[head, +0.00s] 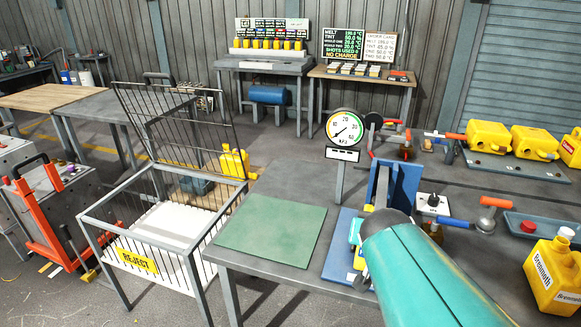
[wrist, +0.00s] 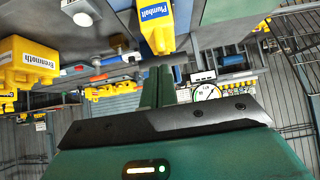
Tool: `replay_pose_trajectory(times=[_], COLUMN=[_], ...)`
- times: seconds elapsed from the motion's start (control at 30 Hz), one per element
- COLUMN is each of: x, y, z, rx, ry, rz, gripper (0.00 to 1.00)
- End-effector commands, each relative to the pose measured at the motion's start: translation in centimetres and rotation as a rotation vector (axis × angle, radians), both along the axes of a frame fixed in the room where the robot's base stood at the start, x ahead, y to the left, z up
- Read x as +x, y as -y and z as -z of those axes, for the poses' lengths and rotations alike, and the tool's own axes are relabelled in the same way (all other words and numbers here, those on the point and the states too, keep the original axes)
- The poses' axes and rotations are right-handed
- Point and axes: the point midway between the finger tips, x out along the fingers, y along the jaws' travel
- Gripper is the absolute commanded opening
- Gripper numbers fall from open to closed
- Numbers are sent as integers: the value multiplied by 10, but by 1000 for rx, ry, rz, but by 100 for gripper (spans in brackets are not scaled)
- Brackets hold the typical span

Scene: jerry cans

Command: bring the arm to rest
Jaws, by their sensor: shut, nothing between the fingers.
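My arm's teal link (head: 425,275) reaches in from the lower right of the head view, over the front bench. My gripper is hidden there behind the arm. In the wrist view my gripper (wrist: 157,86) shows as two dark green fingers close together, shut and empty. A yellow jerry can (wrist: 156,24) with a blue label is beyond the fingertips, near the top of that view. I cannot tell the gap between them. Another yellow can (wrist: 28,65) is at the left of the wrist view.
A green mat (head: 270,236) lies on the bench beside a blue fixture (head: 392,182) and a dial gauge (head: 345,127). A wire reject cage (head: 138,262) stands left. More cans (head: 488,137) lie behind.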

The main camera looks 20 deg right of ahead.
Motion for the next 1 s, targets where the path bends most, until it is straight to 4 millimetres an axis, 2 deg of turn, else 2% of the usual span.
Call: replay_pose_trajectory(times=[0.13, 0.23, 0.37, 0.5, 0.63, 0.77, 1.0], x=[-1, -7, -26, -56, -81, -95, -96], y=[-5, -21, -62, -110, -142, -156, -158], z=[-1, -3, -6, -8, -7, -7, -6], rx=[0, 2, 15, 48, 78, 94, 96], ry=[-6, -35, -112, -208, -275, -308, -313], rz=[-11, -55, -176, -359, -511, -589, -600], gripper=[0, 0, 0, 0, 0, 0, 0])
